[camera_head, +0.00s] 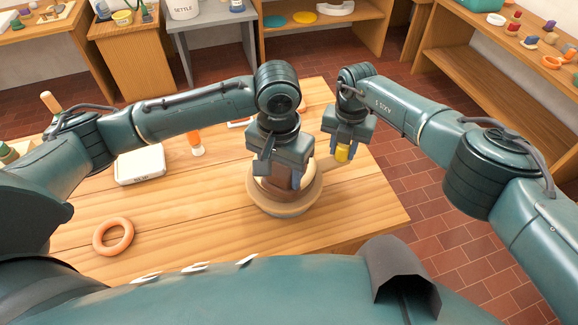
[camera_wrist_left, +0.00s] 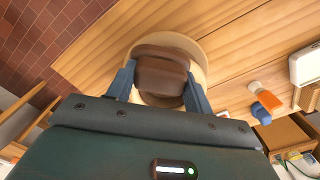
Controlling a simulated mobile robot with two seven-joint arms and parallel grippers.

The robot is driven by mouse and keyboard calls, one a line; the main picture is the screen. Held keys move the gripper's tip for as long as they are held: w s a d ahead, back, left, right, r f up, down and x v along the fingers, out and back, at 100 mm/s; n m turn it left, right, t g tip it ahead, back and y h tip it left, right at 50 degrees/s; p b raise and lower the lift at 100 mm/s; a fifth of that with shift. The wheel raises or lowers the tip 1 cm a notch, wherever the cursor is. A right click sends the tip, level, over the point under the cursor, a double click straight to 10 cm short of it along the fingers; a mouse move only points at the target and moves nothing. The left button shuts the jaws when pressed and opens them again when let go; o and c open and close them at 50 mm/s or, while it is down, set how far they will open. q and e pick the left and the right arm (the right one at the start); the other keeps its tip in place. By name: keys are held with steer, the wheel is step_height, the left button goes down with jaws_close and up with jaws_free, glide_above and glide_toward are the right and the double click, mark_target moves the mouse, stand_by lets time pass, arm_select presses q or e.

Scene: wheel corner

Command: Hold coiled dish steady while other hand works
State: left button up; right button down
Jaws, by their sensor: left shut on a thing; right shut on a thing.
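The coiled dish (camera_head: 277,181) is brown and sits on a round tan wheel (camera_head: 287,208) near the table's right part. My left gripper (camera_head: 278,172) reaches down from above and is shut on the dish, hiding much of it. In the left wrist view the brown dish (camera_wrist_left: 160,78) lies between the two blue-grey fingers, with the pale wheel (camera_wrist_left: 196,50) around it. My right gripper (camera_head: 343,147) is shut on a small yellow thing (camera_head: 342,154), just right of the wheel and apart from the dish. Its lower part is hard to make out.
An orange ring (camera_head: 113,236) lies at the table's front left. A white box (camera_head: 140,165) and an orange and white bottle (camera_head: 196,142) stand behind it. The wooden table (camera_head: 190,220) is clear between ring and wheel. Shelves (camera_head: 500,60) line the right side beyond the tiled floor.

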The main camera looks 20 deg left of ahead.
arm_select(q)
steer(key=shift+s+a+f, duration=0.2)
steer(key=shift+s+a, duration=0.15)
steer(key=shift+a, duration=0.1)
arm_select(e)
steer(key=shift+w+r, duration=0.1)
arm_select(q)
steer(key=shift+w+d+r, duration=0.1)
steer(key=shift+r, duration=3.1)
arm_select(e)
steer(key=c, duration=0.9)
jaws_free()
steer(key=shift+c, duration=0.2)
arm_select(q)
steer(key=shift+f, duration=0.25)
arm_select(e)
steer(key=shift+r, duration=0.55)
arm_select(q)
steer(key=shift+f+b, duration=0.9)
steer(key=shift+b, duration=0.25)
arm_select(e)
step_height(320, 180, up, 11)
